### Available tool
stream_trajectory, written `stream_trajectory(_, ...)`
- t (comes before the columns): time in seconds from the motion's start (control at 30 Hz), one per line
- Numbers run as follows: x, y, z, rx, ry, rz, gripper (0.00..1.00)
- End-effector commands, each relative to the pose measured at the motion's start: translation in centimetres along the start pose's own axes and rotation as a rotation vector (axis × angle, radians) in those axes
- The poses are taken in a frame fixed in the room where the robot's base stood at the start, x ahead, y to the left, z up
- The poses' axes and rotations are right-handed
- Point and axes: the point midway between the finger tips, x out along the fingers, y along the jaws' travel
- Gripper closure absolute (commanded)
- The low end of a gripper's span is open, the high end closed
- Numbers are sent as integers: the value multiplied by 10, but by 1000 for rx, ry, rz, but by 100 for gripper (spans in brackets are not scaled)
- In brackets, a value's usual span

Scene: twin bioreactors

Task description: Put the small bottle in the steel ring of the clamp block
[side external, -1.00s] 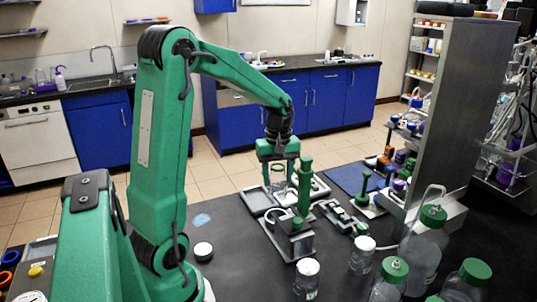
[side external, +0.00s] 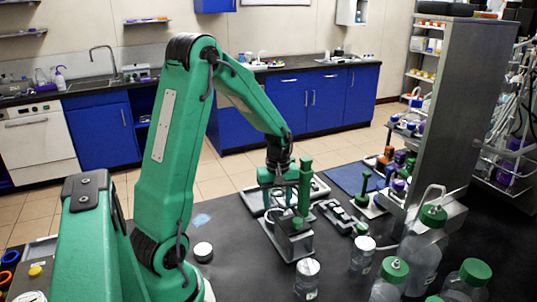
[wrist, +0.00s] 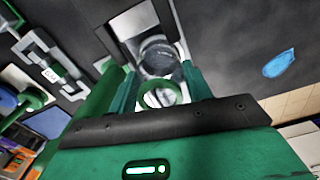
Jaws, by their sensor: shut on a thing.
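My gripper (side external: 277,190) is lowered close beside the clamp block (side external: 296,243), behind it as seen from the side external view. In the wrist view my gripper (wrist: 158,80) is shut on the small clear glass bottle (wrist: 158,55), which sits between the green fingers. In the side external view the bottle is mostly hidden by the fingers and the block. The block is grey with a tall green post (side external: 305,185) and a green knob. The steel ring is not clearly seen; I cannot tell whether the bottle is in it.
Clear bottles with green caps (side external: 394,270) and white-capped jars (side external: 307,278) stand at the front right. A grey metal column (side external: 450,110) rises at the right. A second clamp fixture (side external: 340,215) lies right of the block. Dark bench is open around a blue patch (wrist: 279,63).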

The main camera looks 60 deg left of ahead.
Motion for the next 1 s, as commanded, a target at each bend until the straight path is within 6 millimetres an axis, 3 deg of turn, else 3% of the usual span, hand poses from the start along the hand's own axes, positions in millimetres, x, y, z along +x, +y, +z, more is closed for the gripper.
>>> stream_trajectory(0.17, 14, 0, 0, 0, -1, -1, 75)
stream_trajectory(0.6, 18, 0, 0, 0, 0, 0, 75)
stream_trajectory(0.63, 18, 0, 0, 0, 0, 0, 47)
stream_trajectory(0.73, 18, 0, 0, 0, 0, 0, 29)
stream_trajectory(1.0, 17, 0, 0, 0, 0, 0, 29)
